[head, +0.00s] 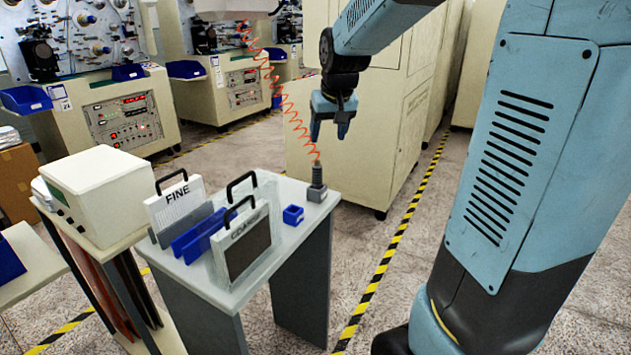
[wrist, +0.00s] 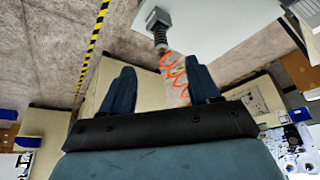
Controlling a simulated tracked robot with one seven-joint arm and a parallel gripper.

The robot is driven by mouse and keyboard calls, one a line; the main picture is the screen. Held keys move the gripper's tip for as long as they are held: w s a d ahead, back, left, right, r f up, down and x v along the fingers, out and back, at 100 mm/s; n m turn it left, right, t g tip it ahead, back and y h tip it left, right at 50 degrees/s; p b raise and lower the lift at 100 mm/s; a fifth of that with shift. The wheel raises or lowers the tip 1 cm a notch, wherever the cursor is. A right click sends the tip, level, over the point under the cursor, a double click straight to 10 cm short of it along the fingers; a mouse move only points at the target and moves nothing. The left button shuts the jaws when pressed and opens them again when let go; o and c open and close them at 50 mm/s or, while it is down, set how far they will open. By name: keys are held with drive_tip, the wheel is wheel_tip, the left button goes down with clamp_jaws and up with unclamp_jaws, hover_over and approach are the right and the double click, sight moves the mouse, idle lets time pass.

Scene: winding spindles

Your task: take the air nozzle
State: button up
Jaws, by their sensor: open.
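The air nozzle (head: 317,178) is a small grey upright piece at the far right corner of the light table. An orange coiled hose (head: 288,103) runs up from its top. In the wrist view the nozzle (wrist: 158,30) shows at the top, on the table's edge, with the orange coil (wrist: 175,72) below it. My gripper (head: 333,130) is above and slightly right of the nozzle, apart from it. Its two blue fingers (wrist: 162,85) are spread, and nothing is held between them. The coil shows between the fingers in the wrist view, but I cannot tell its distance from them.
The table (head: 262,262) also holds a small blue box (head: 293,215), a FINE panel (head: 176,204), a second handled panel (head: 242,245) and blue dividers. A white device (head: 98,182) stands left. Cream cabinets (head: 350,130) stand behind my gripper. Floor right of the table is clear.

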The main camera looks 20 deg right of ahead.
approach(317, 165)
drive_tip(key=x, duration=0.7)
drive_tip(key=shift+w+d+r, duration=0.1)
drive_tip(key=shift+w+d, duration=0.1)
drive_tip(key=shift+w, duration=0.15)
drive_tip(key=shift+s+x, duration=0.15)
drive_tip(key=shift+x, duration=1.15)
drive_tip(key=shift+s+x, duration=0.15)
drive_tip(key=shift+x, duration=1.15)
drive_tip(key=shift+a, duration=0.1)
